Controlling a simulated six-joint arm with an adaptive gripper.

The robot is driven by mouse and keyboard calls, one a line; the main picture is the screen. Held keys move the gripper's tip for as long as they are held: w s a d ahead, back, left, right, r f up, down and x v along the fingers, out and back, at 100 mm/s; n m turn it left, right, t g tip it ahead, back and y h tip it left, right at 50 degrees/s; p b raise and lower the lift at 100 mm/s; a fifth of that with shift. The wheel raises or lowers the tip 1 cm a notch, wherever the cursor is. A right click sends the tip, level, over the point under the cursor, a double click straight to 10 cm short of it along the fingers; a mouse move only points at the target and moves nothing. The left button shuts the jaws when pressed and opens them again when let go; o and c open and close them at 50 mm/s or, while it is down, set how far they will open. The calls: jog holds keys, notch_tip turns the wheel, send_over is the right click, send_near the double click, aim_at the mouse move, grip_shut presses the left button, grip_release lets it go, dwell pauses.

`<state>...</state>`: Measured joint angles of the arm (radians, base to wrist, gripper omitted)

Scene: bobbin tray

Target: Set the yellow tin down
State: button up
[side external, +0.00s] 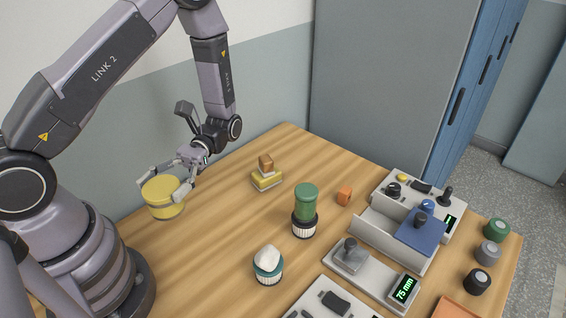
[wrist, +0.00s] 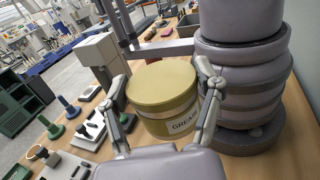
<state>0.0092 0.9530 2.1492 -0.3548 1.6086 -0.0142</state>
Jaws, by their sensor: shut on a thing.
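The yellow tin (side external: 163,198) is a round, squat can with a pale band around it. In the wrist view the tin (wrist: 162,92) shows its plain yellow lid, and the letters "GREAS" can be read on its label. My gripper (side external: 165,188) is shut on the tin, with one finger on each side of it. In the side view the tin is at the left, near my base. It looks roughly upright and seems to be above the table (side external: 215,235), though its exact height over the wood is hard to tell.
A green bobbin on a black-and-white one (side external: 305,222), a teal bobbin with a white lump (side external: 267,264), and a yellow block stack (side external: 267,178) stand mid-table. Bare wood lies between the tin and the bobbins.

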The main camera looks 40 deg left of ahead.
jog(key=w+d+n+t+h, duration=0.8)
jog(key=w+n+t+h, duration=0.25)
jog(key=w, duration=0.25)
jog(key=w+a+r+n+t, duration=0.15)
jog(key=w+n+t, duration=0.45)
jog(key=w+t, duration=0.6)
jog(key=w+a+r+n+t+y, duration=0.2)
jog(key=w+a+n+t+y, duration=0.5)
jog(key=a, duration=0.3)
jog(key=w+a+r+n+t+y, duration=0.2)
jog(key=w+a+n+t+y, duration=0.35)
jog(key=w+a, duration=0.5)
jog(key=shift+n+y, duration=0.5)
jog(key=shift+s+a+f, duration=0.1)
jog(key=shift+a+f, duration=0.05)
jog(key=shift+f, duration=3.85)
jog(key=shift+s+a+f, duration=0.1)
jog(key=shift+a+f, duration=0.05)
jog(key=shift+f, duration=3.85)
jog(key=shift+s+a+f, duration=0.1)
jog(key=shift+a+f, duration=0.05)
jog(key=shift+f, duration=3.85)
jog(key=shift+f, duration=0.55)
